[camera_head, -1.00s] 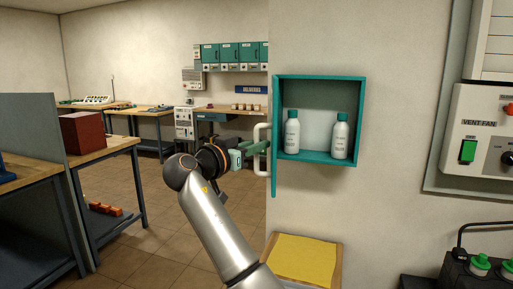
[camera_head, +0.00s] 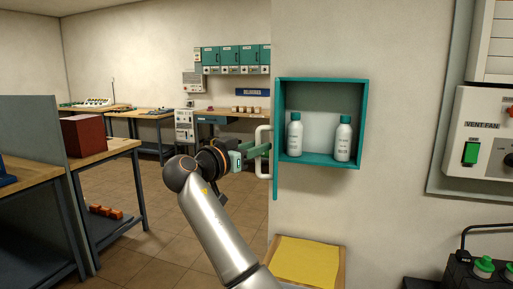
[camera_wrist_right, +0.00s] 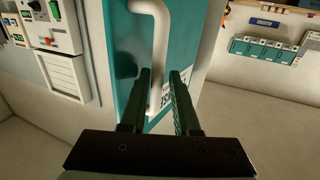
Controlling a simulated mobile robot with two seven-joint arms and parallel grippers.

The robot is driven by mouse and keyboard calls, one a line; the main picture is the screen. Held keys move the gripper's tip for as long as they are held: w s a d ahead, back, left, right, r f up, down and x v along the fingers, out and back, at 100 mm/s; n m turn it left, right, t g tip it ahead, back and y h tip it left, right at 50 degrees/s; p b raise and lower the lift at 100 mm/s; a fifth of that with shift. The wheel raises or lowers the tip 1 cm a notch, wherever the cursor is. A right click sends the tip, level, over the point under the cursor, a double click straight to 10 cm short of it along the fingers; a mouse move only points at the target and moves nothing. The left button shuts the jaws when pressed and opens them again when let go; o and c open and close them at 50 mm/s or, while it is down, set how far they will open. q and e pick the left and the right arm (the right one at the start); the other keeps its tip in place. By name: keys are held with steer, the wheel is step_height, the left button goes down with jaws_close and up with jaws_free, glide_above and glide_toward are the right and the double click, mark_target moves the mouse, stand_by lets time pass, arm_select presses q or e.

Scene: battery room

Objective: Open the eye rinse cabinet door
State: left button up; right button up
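The teal eye rinse cabinet (camera_head: 322,80) on the wall is open and holds two white bottles with teal caps. Its door (camera_head: 275,180) is swung out at the left side and shows nearly edge-on. The white door handle (camera_head: 263,152) sticks out to the left; it also shows in the right wrist view (camera_wrist_right: 160,50). My right gripper (camera_head: 260,149) is at the handle. In the wrist view its two dark green fingers (camera_wrist_right: 161,80) stand apart on either side of the handle's lower part, with a narrow gap visible. My left gripper is out of view.
A yellow-topped stand (camera_head: 308,262) is below the cabinet. A vent fan panel (camera_head: 480,140) is on the wall to the right. Workbenches, one with a red box (camera_head: 84,134), stand at the left. Open tiled floor (camera_head: 140,210) lies between.

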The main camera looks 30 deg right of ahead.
arm_select(q)
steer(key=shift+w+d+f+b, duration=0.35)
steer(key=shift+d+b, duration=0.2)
steer(key=shift+b, duration=0.35)
arm_select(e)
steer(key=v, duration=1.2)
steer(key=shift+s+a, duration=0.2)
steer(key=shift+a, duration=0.05)
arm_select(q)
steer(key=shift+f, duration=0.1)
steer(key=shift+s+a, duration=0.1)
